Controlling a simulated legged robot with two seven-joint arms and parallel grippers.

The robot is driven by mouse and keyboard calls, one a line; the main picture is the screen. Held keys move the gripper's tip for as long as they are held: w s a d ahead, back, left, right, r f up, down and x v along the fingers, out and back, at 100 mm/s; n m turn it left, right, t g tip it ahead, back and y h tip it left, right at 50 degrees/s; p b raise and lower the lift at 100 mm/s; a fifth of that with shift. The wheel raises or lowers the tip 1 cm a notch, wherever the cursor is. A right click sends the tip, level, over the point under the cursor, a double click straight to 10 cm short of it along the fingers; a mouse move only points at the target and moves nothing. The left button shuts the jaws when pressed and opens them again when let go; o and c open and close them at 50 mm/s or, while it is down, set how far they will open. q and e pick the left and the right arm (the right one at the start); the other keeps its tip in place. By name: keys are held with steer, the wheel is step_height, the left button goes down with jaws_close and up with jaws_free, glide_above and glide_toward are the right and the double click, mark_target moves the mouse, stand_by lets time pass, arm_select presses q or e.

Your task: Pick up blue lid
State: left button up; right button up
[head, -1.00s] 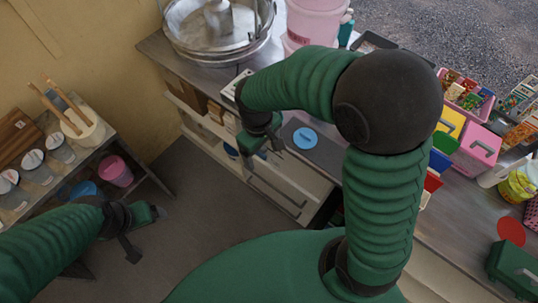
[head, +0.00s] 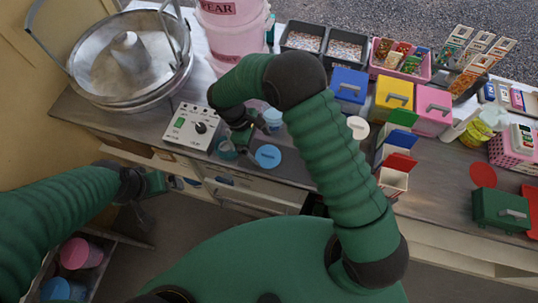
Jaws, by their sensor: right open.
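The blue lid (head: 268,156) is a flat round disc lying on the grey counter near its front edge. My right gripper (head: 256,130) is open just above and left of the lid in the picture, with no part of the lid between its fingers. I cannot tell its exact height over the counter. My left gripper (head: 150,187) is low at the left, in front of the counter's drawers and away from the lid. Its fingers are too dark and small to read.
A large metal bowl (head: 125,75) is at the back left. Coloured boxes, including a yellow one (head: 391,98), line the right.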

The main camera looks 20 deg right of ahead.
mark_target(267, 153)
steer(key=x, duration=0.3)
steer(key=w+p+x, duration=0.1)
steer(key=x, duration=0.1)
steer(key=shift+d+f+p, duration=0.2)
steer(key=shift+f+p, duration=0.1)
steer(key=shift+f, duration=0.2)
steer(key=shift+s+r, duration=0.15)
steer(key=shift+s, duration=0.1)
steer(key=shift+c, duration=1.3)
steer(key=c, duration=1.1)
steer(key=shift+o, duration=0.2)
steer(key=shift+w, duration=0.1)
